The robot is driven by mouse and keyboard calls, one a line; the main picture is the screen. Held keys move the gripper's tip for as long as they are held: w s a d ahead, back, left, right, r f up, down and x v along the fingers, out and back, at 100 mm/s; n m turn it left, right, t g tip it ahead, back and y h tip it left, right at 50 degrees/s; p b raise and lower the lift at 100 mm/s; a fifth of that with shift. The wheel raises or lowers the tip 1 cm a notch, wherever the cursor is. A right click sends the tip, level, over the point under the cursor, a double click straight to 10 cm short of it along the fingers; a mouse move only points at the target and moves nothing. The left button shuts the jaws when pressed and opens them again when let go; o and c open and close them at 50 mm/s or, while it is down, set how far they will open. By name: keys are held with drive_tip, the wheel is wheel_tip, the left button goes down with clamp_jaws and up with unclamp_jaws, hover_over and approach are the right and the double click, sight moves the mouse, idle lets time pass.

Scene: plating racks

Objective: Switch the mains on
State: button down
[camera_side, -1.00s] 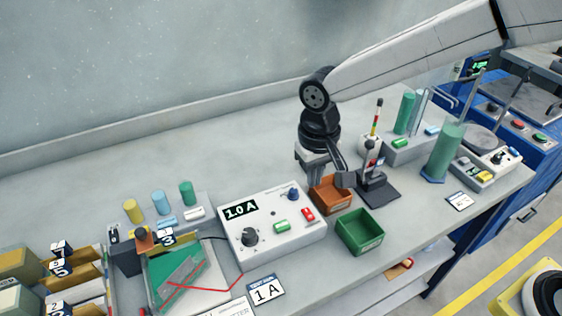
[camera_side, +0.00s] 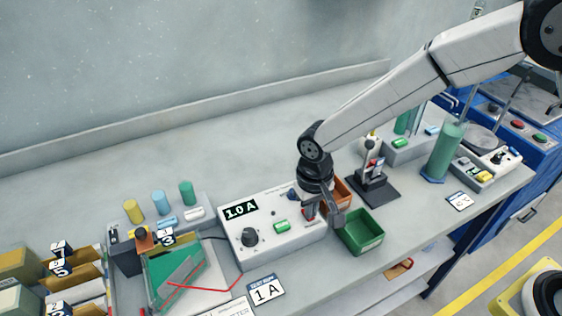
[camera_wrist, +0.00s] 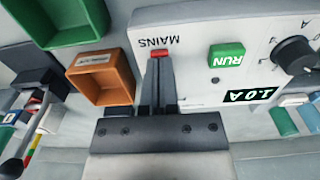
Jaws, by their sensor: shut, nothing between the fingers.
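The white power supply box (camera_side: 262,246) stands on the bench, with its display (camera_side: 241,209) reading 1.0 A. Its red MAINS switch (camera_wrist: 160,54) shows in the wrist view, just beyond my fingertips and partly hidden by them. My gripper (camera_side: 309,218) is shut and empty, pointing down at the right end of the box. In the wrist view its fingertips (camera_wrist: 158,62) are right at the red switch; I cannot tell whether they touch it. The green RUN button (camera_wrist: 226,56) is beside the switch. A black knob (camera_side: 250,237) is on the box's left part.
An orange bin (camera_wrist: 102,78) and a green bin (camera_side: 361,232) stand close to the right of the box. A black stand (camera_side: 374,185) is behind them. A card reading 1 A (camera_side: 266,290) lies in front. A tray with a green board (camera_side: 178,265) is at left.

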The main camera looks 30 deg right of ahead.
drive_tip(key=shift+s+f, duration=0.2)
drive_tip(key=shift+f, duration=0.2)
drive_tip(key=shift+w, duration=0.1)
drive_tip(key=shift+w+d+r, duration=0.1)
drive_tip(key=shift+w+r, duration=0.1)
drive_tip(key=shift+w, duration=0.65)
drive_tip(key=shift+s+r, duration=0.1)
wheel_tip(320, 180, up, 14)
idle(0.9)
